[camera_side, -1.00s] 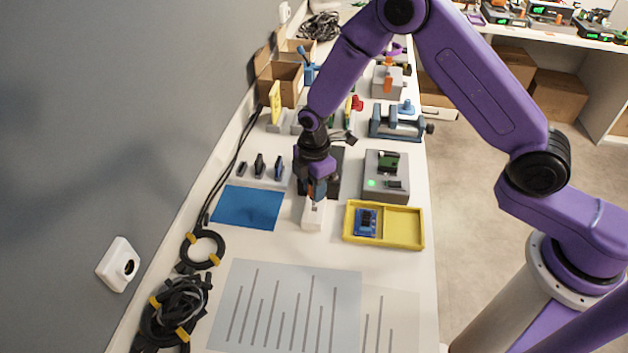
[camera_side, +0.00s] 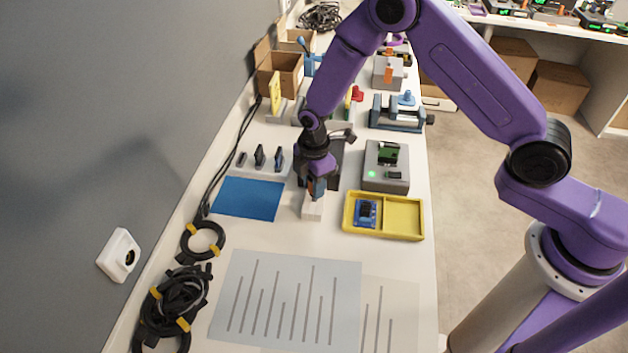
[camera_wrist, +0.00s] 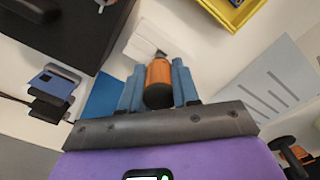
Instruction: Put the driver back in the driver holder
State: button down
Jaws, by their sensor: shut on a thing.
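The driver (camera_wrist: 159,82) has an orange handle with a black end. My gripper (camera_wrist: 158,88) is shut on it, with blue fingers on both sides of the handle. The driver holder (camera_side: 312,209) is a white block on the bench, directly below my gripper (camera_side: 317,190) in the side view. It also shows in the wrist view (camera_wrist: 140,42), just past the driver's far end. The driver's tip is hidden, so I cannot tell whether it is in the holder.
A yellow tray (camera_side: 402,217) with a blue board stands right of the holder. A blue mat (camera_side: 248,198) lies to the left. A grey box with a green light (camera_side: 385,180) and a dark block (camera_wrist: 60,30) stand behind. Striped paper (camera_side: 287,300) lies in front.

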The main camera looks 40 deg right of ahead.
jog(key=shift+f, duration=0.85)
jog(key=c, duration=0.8)
grip_release()
jog(key=shift+o, duration=0.2)
jog(key=shift+r, duration=0.1)
notch_tip(320, 180, up, 17)
jog(key=shift+r, duration=0.15)
